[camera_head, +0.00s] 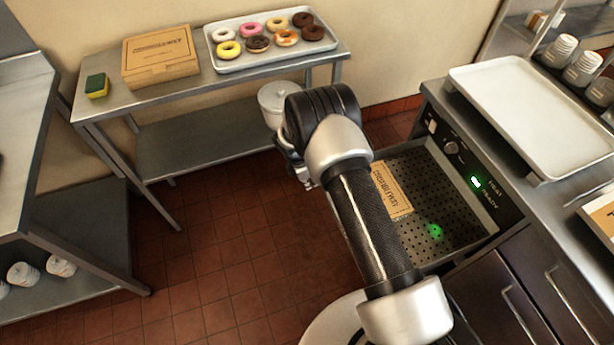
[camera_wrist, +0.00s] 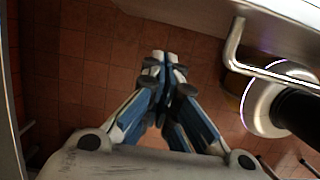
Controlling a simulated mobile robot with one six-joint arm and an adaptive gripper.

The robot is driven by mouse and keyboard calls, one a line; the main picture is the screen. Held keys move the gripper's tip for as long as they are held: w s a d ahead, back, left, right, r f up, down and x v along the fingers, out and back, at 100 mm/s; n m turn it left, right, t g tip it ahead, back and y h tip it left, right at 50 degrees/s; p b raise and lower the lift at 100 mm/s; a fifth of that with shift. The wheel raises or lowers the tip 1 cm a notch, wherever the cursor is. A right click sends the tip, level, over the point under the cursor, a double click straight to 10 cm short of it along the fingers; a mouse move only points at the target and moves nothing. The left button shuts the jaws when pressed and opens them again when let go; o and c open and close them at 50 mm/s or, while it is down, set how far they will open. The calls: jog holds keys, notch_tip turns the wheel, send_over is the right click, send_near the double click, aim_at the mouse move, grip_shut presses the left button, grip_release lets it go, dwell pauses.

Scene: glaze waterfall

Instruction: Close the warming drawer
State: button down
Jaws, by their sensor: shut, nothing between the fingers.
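The warming drawer (camera_head: 455,205) is pulled open from the right-hand counter in the head view, showing its perforated floor. A cardboard box (camera_head: 393,190) lies inside it. My arm hides the drawer's front and part of its near side. In the wrist view, a pale panel with a metal bar handle (camera_wrist: 285,76) at upper right looks like the drawer front. My gripper (camera_wrist: 160,57) is shut and empty over the floor, left of that handle and apart from it. In the head view my gripper is mostly hidden behind my wrist.
The control panel (camera_head: 468,165) above the drawer has a knob and a lit green light. An empty white tray (camera_head: 530,115) lies on the counter. A steel table (camera_head: 110,100) with a donut tray (camera_head: 235,62) stands at the back. Tiled floor (camera_head: 225,250) is clear left of the drawer.

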jog(key=shift+w+d+f+b, duration=0.1)
jog(key=shift+w+d+b, duration=0.2)
jog(key=shift+d, duration=0.7)
jog(key=shift+w+d+f+b, duration=0.1)
jog(key=shift+w+d, duration=0.25)
jog(key=shift+d, duration=0.65)
jog(key=shift+d, duration=0.1)
